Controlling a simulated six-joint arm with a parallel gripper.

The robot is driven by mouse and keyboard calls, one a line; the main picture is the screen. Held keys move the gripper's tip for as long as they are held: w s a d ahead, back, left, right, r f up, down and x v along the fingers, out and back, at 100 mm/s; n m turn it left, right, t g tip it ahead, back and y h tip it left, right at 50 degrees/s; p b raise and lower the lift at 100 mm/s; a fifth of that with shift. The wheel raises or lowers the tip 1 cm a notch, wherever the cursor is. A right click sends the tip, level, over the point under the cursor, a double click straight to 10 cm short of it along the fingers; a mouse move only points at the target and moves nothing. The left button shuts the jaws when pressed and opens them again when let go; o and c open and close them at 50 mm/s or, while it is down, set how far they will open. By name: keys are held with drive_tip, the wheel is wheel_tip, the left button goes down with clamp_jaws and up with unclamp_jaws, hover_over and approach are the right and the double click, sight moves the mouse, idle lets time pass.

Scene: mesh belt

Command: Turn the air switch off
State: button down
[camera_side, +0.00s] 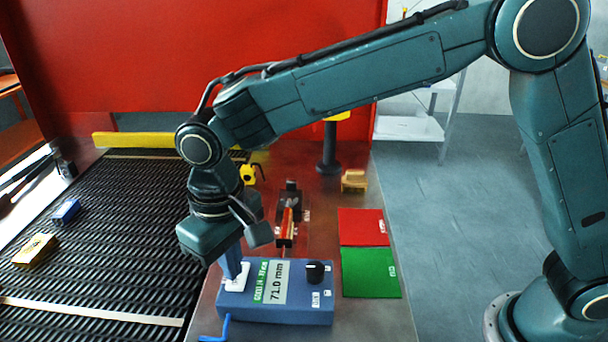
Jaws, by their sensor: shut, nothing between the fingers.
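A blue box (265,308) with a display reading 71.0 mm stands on the metal table in the side view. A black knob (315,271) sits on its right part, beside small labels that I cannot read. A white part (237,280) sits at its left end. Which of these is the air switch, and its setting, I cannot tell. My gripper (233,272) points down at the left end of the box, shut and empty, left of the knob. Its fingertips are at or just above the white part; contact is unclear, and the gripper body hides part of this area.
A dark mesh belt (100,230) runs at left, with a blue block (66,211) and a yellow block (35,250) on it. Red (360,226) and green (370,272) pads lie right of the box. A dark post (328,155) and small fixtures stand behind.

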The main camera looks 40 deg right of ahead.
drive_tip(key=shift+f, duration=1)
idle(1.1)
drive_tip(key=shift+r, duration=3.45)
drive_tip(key=shift+r, duration=0.15)
